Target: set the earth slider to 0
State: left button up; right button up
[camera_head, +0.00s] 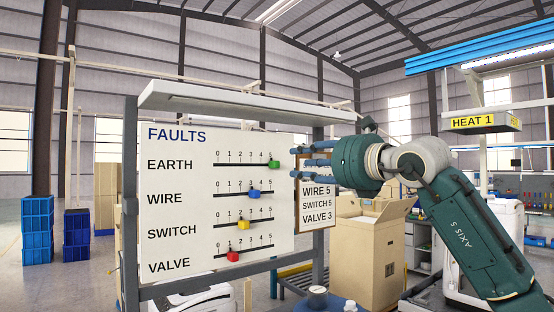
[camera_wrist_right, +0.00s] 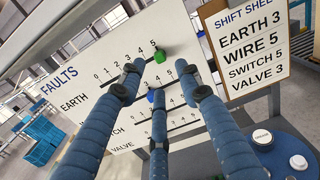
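A white FAULTS board (camera_head: 180,220) carries the earth, wire, switch and valve sliders. The green earth knob (camera_head: 274,163) sits at 5, the right end of its scale; it also shows in the right wrist view (camera_wrist_right: 160,54). The blue wire knob (camera_head: 254,193) is near 3, the yellow switch knob (camera_head: 243,224) near 2, the red valve knob (camera_head: 232,257) near 1. My right gripper (camera_head: 296,161) is at the board's right edge, its three blue fingers spread open. In the wrist view its fingers are spread with the green knob ahead; contact is not visible. My left gripper is out of view.
A shift sheet (camera_wrist_right: 250,45) on a clipboard right of the board reads earth 3, wire 5, switch 5, valve 3. A white shelf (camera_head: 240,102) juts out above the board. Cardboard boxes (camera_head: 372,262) stand behind my right arm; blue crates (camera_head: 38,230) stand at left.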

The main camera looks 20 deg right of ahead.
aim_at(277, 163)
jog(key=p+x, duration=0.4)
jog(key=x, duration=0.5)
jog(key=shift+w+a+f, duration=0.1)
jog(key=shift+f, duration=0.05)
jog(key=shift+c, duration=1.1)
jog(key=c, duration=0.5)
grip_shut()
